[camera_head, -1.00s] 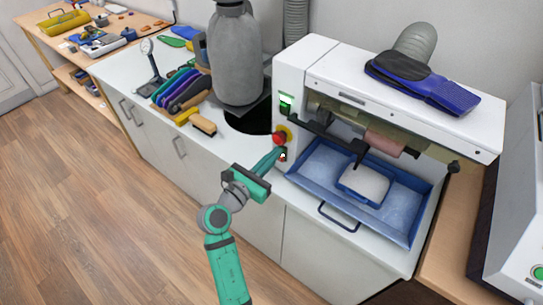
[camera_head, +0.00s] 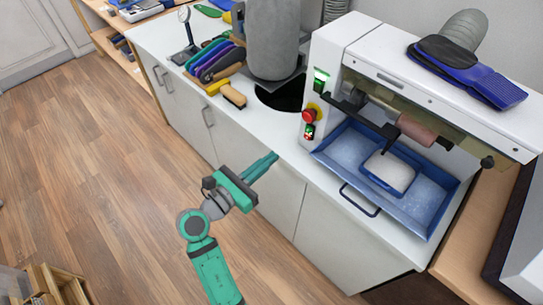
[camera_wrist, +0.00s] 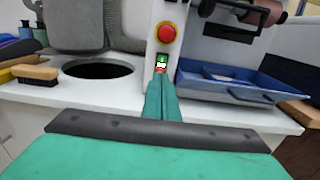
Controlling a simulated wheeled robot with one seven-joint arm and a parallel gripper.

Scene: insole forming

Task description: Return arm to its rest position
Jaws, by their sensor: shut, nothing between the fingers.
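My gripper (camera_head: 268,160) is green, with its two fingers together and nothing between them. In the head view it hangs in front of the white cabinet, just before the counter's front edge and apart from the machine. In the wrist view the shut fingers (camera_wrist: 162,98) point towards the machine's red button (camera_wrist: 166,32) and the small green-lit switch (camera_wrist: 161,63) below it. The white machine (camera_head: 375,62) stands on the counter, with the red button (camera_head: 312,114) and the switch (camera_head: 309,132) on its left front face.
A blue tray (camera_head: 340,150) with a handle sits under the machine's roller. A brush (camera_head: 233,95), a rack of coloured tools (camera_head: 210,62) and a grey cylinder (camera_head: 274,40) over a dark round opening are to the left. The wooden floor at left is clear; a wooden crate (camera_head: 62,285) stands lower left.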

